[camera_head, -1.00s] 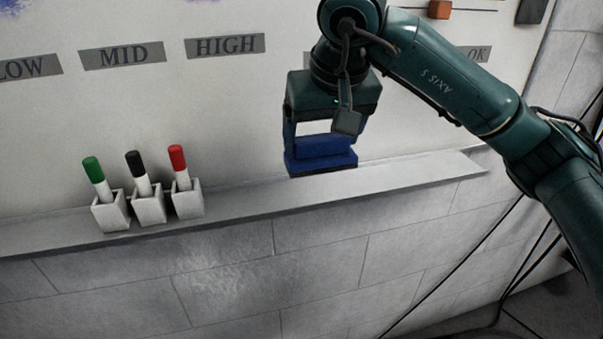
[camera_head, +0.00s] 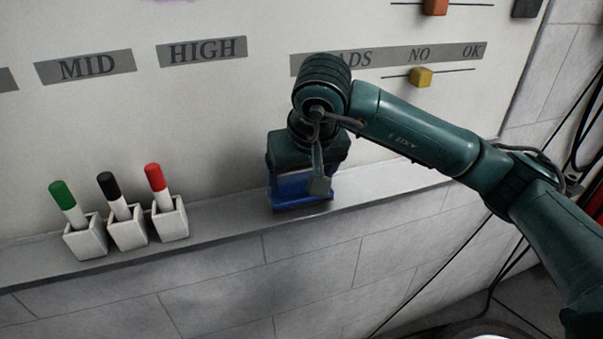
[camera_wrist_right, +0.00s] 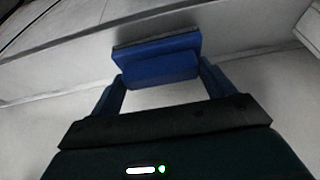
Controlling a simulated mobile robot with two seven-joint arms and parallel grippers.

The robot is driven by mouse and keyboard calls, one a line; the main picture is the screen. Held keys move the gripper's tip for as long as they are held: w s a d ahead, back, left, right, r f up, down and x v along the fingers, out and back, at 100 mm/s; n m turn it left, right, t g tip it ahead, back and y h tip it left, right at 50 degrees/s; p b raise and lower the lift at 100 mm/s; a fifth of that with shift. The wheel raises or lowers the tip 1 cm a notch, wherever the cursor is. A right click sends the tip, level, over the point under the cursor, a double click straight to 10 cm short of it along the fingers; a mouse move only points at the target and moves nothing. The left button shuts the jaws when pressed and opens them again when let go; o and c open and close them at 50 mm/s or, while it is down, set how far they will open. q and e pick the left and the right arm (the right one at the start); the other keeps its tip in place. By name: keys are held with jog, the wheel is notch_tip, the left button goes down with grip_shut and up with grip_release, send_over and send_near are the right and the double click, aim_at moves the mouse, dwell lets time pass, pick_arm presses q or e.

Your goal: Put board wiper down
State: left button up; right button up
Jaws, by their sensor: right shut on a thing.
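The board wiper (camera_head: 298,200) is a blue block with a dark underside. It is at the grey ledge (camera_head: 230,211) below the whiteboard, right of the marker cups. My right gripper (camera_head: 301,184) comes down over it from above, and its blue fingers are shut on it. In the right wrist view the wiper (camera_wrist_right: 157,60) sits between the fingertips of my right gripper (camera_wrist_right: 160,74), its dark pad facing away. The wiper looks upright and very near or on the ledge; I cannot tell whether it touches. My left gripper is not in view.
Several white cups stand on the ledge at left, holding a green marker (camera_head: 66,203), a black marker (camera_head: 113,195) and a red marker (camera_head: 158,188). The whiteboard (camera_head: 215,110) rises behind, with an orange slider (camera_head: 435,7) and a yellow slider (camera_head: 420,77). Ledge around the wiper is clear.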

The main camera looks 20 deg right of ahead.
jog(key=shift+f, duration=0.3)
jog(key=shift+f+b, duration=0.2)
jog(key=shift+b, duration=0.1)
jog(key=o, duration=0.8)
jog(key=shift+r, duration=0.1)
jog(key=shift+r+p, duration=0.25)
jog(key=shift+p, duration=0.15)
jog(key=b+v, duration=0.1)
jog(key=v, duration=1)
jog(key=shift+s+r, duration=0.25)
jog(key=shift+r, duration=0.1)
